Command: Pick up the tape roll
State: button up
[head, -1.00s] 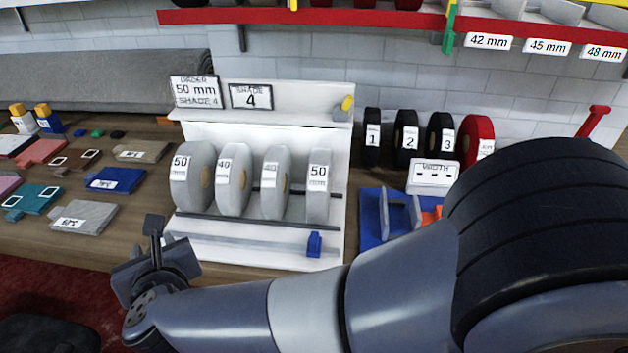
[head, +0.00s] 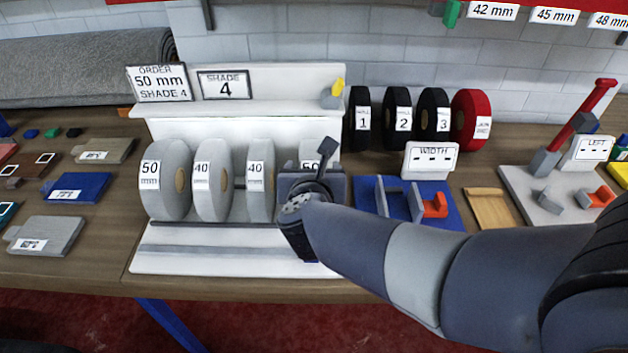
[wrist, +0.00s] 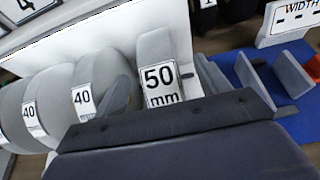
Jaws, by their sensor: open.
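Grey tape rolls stand in a row on a white rack (head: 158,262). From the left they are a 50 roll (head: 172,203), a 40 roll (head: 212,200), another 40 roll (head: 260,202) and, at the right end, a second 50 roll (head: 322,147). My gripper (head: 312,172) is in front of the right-end roll and hides most of it. In the wrist view this roll, labelled 50 mm (wrist: 154,50), stands upright between my open fingers. I cannot tell whether they touch it.
The order sign (head: 160,83) reads 50 mm, shade 4; the shade sign (head: 224,85) reads 4. Close right of my gripper is a blue fixture (head: 375,192) with grey uprights. Black rolls (head: 397,119) and a red roll (head: 463,119) stand behind. Sample pieces lie on the left.

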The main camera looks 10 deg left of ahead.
aim_at(311, 165)
jog(key=shift+x, duration=2.7)
jog(key=shift+s+a+f, duration=0.1)
jog(key=shift+a+f, duration=0.05)
grip_shut()
